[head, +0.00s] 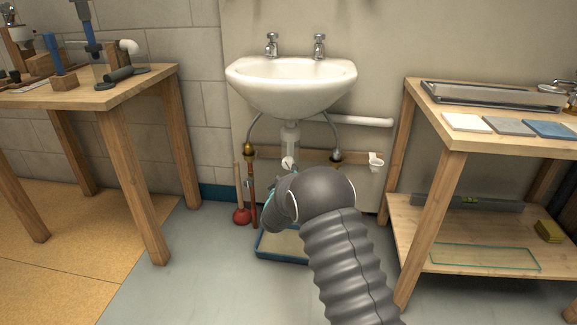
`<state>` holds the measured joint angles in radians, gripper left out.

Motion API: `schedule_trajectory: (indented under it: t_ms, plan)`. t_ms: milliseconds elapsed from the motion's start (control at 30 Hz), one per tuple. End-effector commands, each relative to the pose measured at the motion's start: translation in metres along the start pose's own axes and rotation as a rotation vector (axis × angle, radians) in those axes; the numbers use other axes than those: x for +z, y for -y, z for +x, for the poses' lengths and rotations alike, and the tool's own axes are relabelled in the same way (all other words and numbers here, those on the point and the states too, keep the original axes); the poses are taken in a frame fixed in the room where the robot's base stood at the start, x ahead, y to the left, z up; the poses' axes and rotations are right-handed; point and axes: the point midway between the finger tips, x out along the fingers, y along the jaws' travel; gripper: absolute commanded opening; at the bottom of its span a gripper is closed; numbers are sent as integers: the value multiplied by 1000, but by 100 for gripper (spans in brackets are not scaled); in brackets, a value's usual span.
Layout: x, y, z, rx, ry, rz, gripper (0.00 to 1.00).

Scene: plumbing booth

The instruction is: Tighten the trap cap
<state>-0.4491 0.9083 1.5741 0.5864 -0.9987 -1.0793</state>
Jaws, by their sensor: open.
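A white sink trap (290,138) hangs under the basin. A small pale round part (287,162) shows at its lower end, just above my arm; I cannot tell whether this is the trap cap. My dark grey arm reaches in from the bottom and covers the area below the trap. Only a small teal edge of what looks like my gripper (269,198) shows left of the wrist. Its fingertips are hidden, and contact with the cap cannot be seen.
The white basin (291,79) is above. A red plunger (241,215) and a copper pipe stand left of my wrist. A blue-rimmed tray (268,254) lies on the floor below. Wooden benches stand left (130,92) and right (440,120). Floor is clear at front left.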

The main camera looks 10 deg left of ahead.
Motion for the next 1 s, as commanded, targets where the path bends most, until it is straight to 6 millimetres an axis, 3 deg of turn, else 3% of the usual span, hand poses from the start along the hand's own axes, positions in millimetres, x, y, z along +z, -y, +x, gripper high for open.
schedule_trajectory:
  t_ms: [200,400,867,900,1000]
  plan:
    - [1,0,37,1,0,1,70]
    - [1,0,60,1,0,1,70]
    - [0,0,70,-1,0,1,70]
    - [0,0,70,-1,0,1,68]
    - [0,0,70,-1,0,1,43]
